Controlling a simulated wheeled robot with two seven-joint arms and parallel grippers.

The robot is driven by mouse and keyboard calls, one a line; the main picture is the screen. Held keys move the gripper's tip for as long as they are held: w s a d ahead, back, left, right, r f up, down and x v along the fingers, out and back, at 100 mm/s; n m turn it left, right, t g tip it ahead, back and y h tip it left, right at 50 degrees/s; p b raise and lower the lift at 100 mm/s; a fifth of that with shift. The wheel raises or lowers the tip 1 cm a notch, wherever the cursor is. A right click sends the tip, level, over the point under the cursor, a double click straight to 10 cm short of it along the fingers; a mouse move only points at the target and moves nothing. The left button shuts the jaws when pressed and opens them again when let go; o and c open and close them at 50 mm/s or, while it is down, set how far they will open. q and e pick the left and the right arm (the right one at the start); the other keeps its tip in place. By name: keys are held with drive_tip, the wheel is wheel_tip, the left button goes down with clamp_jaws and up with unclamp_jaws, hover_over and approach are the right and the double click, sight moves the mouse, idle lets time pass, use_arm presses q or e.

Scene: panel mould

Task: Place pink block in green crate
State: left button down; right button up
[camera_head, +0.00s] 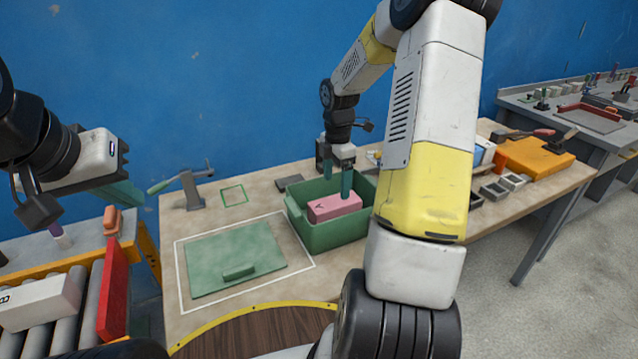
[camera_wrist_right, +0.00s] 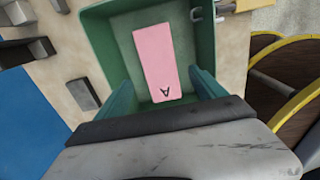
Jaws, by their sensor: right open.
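The pink block (camera_head: 335,206) lies inside the green crate (camera_head: 330,237), on its floor as far as I can see. In the right wrist view the pink block (camera_wrist_right: 157,62) lies flat within the walls of the green crate (camera_wrist_right: 101,38), with a dark mark at its near end. My right gripper (camera_head: 337,178) is at the crate, its green fingers pointing down. In the right wrist view its fingers (camera_wrist_right: 165,92) are spread apart, one on each side of the block's near end, with nothing between them gripped. My left gripper (camera_head: 128,195) is at the far left, away from the crate, its jaw opening unclear.
A green lid-like panel (camera_head: 232,262) with a handle lies in a white outline left of the crate. A grey clamp-like tool (camera_head: 192,188) stands behind it. An orange box (camera_head: 535,158) and small grey trays (camera_head: 497,188) are on the right. A roller conveyor (camera_head: 75,318) is at left.

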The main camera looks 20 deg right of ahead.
drive_tip(key=s+a+r+m+t, duration=0.1)
drive_tip(key=s+a+r+m, duration=0.35)
drive_tip(key=r, duration=0.45)
drive_tip(key=s+a+r+m+t, duration=0.25)
drive_tip(key=s+r+m, duration=0.2)
drive_tip(key=r, duration=0.35)
drive_tip(key=s+a+r+m+t+y, duration=0.1)
drive_tip(key=s+a+r+m, duration=0.1)
drive_tip(key=s+m, duration=0.3)
drive_tip(key=s+a+r+m+t+y, duration=0.1)
drive_tip(key=s+a+r+m, duration=0.1)
drive_tip(key=s+m, duration=0.3)
drive_tip(key=s+a, duration=0.1)
drive_tip(key=s, duration=0.3)
drive_tip(key=shift+a+r+t, duration=0.15)
drive_tip(key=shift+a+t, duration=0.2)
drive_tip(key=shift+a, duration=0.05)
